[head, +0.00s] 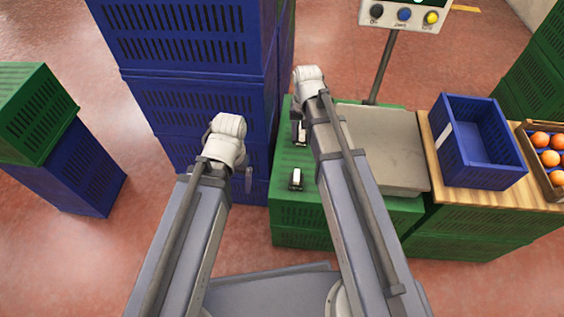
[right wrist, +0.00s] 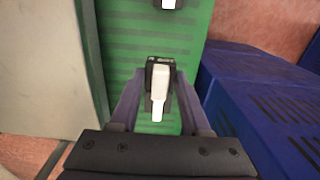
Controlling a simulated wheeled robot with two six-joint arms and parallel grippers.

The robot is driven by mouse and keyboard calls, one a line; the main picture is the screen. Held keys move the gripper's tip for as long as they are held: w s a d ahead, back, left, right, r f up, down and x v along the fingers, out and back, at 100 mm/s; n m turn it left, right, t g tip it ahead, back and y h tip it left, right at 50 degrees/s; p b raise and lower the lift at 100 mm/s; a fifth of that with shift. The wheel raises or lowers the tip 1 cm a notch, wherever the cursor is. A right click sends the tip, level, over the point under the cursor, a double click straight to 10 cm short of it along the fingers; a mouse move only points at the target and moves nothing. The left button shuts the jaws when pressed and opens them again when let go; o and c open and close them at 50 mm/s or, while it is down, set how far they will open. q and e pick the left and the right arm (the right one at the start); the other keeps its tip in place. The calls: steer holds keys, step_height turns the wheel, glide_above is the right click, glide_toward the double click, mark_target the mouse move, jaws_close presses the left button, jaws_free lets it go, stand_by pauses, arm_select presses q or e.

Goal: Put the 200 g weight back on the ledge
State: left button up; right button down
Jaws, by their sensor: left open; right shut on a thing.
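My right gripper (head: 298,122) is shut on a dark weight with a white face (right wrist: 160,78), seen between the fingers in the right wrist view. That weight also shows in the head view (head: 301,137), over the green ledge (head: 279,183) left of the scale. I cannot tell whether it touches the ledge, and its marking is unreadable. A second similar weight (head: 296,179) stands on the ledge nearer to me; it shows at the top edge of the right wrist view (right wrist: 171,3). My left gripper (head: 248,180) is open and empty, in front of the blue crates.
A grey scale plate (head: 383,150) lies right of the weights, with its display (head: 403,14) on a post behind. A blue crate (head: 476,178) and a box of oranges (head: 556,187) stand on the wooden top at right. Stacked blue crates (head: 190,88) rise at left.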

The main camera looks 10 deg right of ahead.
steer(key=shift+a+f, duration=0.1)
steer(key=shift+a, duration=0.2)
step_height(320, 180, down, 10)
steer(key=b, duration=1)
steer(key=shift+f, duration=0.15)
steer(key=shift+d, duration=0.1)
steer(key=shift+c, duration=1.8)
jaws_free()
step_height(320, 180, up, 12)
steer(key=p, duration=1.2)
steer(key=shift+r, duration=0.2)
